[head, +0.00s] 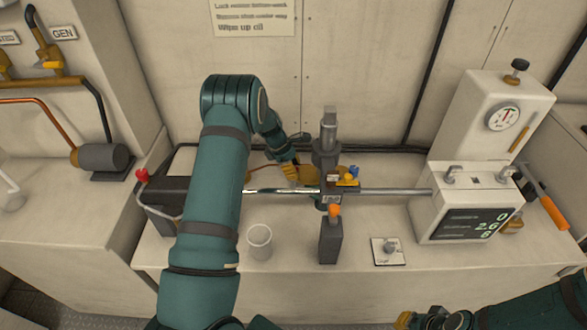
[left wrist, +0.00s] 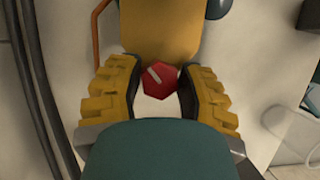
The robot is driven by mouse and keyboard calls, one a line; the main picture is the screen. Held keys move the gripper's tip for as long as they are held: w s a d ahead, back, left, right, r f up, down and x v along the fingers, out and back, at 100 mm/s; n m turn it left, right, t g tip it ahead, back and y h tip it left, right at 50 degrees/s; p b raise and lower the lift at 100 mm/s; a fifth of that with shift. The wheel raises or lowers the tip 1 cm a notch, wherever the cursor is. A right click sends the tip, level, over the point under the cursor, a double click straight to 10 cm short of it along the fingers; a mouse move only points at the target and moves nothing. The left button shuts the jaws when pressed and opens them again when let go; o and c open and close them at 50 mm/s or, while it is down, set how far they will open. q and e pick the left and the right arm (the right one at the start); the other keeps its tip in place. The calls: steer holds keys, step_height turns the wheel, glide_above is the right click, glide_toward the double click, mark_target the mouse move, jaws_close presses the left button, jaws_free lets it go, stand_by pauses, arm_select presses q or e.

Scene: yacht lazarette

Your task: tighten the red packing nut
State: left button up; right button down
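The red packing nut (left wrist: 158,80) shows in the left wrist view as a red hexagon with a pale line on its face. It sits against a yellow-orange body (left wrist: 160,28). My left gripper (left wrist: 160,85) has one finger on each side of the nut, and both dark pads appear to meet its sides. In the head view my left gripper (head: 296,172) is at the shaft behind the bench middle, and the nut is hidden there. My right gripper (head: 430,319) is at the bottom right, partly cut off, away from the bench items; its fingers are unclear.
A clear cup (head: 260,240), a dark block with an orange knob (head: 331,240) and a small plate (head: 388,252) stand in front. A dial box (head: 490,115) is at right.

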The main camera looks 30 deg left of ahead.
arm_select(q)
jaws_close()
steer(key=shift+m, duration=0.3)
steer(key=m+g+b, duration=0.1)
steer(key=m, duration=0.1)
steer(key=shift+f+m+h, duration=0.1)
steer(key=shift+m+h, duration=0.2)
steer(key=shift+m, duration=0.1)
steer(key=m+g+b, duration=0.1)
steer(key=m+g, duration=0.1)
steer(key=m, duration=0.2)
steer(key=shift+m, duration=0.3)
steer(key=m, duration=0.2)
steer(key=m+g+b, duration=0.1)
steer(key=m, duration=0.1)
steer(key=shift+d+g+y, duration=0.1)
steer(key=shift+g+y, duration=0.2)
steer(key=shift+y, duration=0.1)
steer(key=shift+s+m+g+y+b, duration=0.1)
steer(key=shift+m+g+y+b, duration=0.25)
steer(key=shift+m, duration=1.25)
steer(key=shift+f, duration=0.1)
